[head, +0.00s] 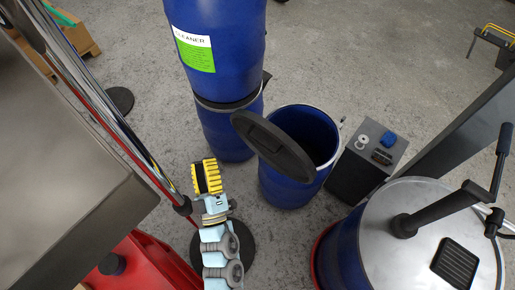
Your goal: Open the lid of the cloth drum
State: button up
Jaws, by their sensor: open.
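An open blue drum (288,190) stands on the floor near the middle of the head view. I take it for the cloth drum, but no label shows on it. Its round black lid (272,146) is tilted up at the left of the rim and hides the left front of the opening. The dark blue inside (318,135) shows to the right of the lid. What lies at the bottom cannot be made out.
A tall blue drum with a green and white label (195,52) stands behind left, above another blue drum (228,130). A dark box with small items (366,155) stands right. A metal-topped drum with a black crank (405,255) is front right.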

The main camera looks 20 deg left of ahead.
notch_tip(320, 180, down, 7)
jog(key=d+n+h+b, duration=0.1)
jog(key=n+h+b, duration=0.1)
jog(key=h+b, duration=0.25)
jog(key=d+f+h+b, duration=0.2)
jog(key=d+h, duration=0.5)
jog(key=d, duration=0.2)
jog(key=p, duration=0.5)
send_near(258, 143)
jog(key=shift+m, duration=0.4)
jog(key=shift+w+a+f, duration=0.1)
jog(key=shift+w+a, duration=0.15)
jog(key=shift+w, duration=1.4)
jog(key=shift+w+a+f, duration=0.1)
jog(key=shift+w+a, duration=0.15)
jog(key=shift+w, duration=1.45)
jog(key=shift+w+a+f, duration=0.1)
jog(key=shift+w+a, duration=0.15)
jog(key=shift+w, duration=1.4)
grip_shut()
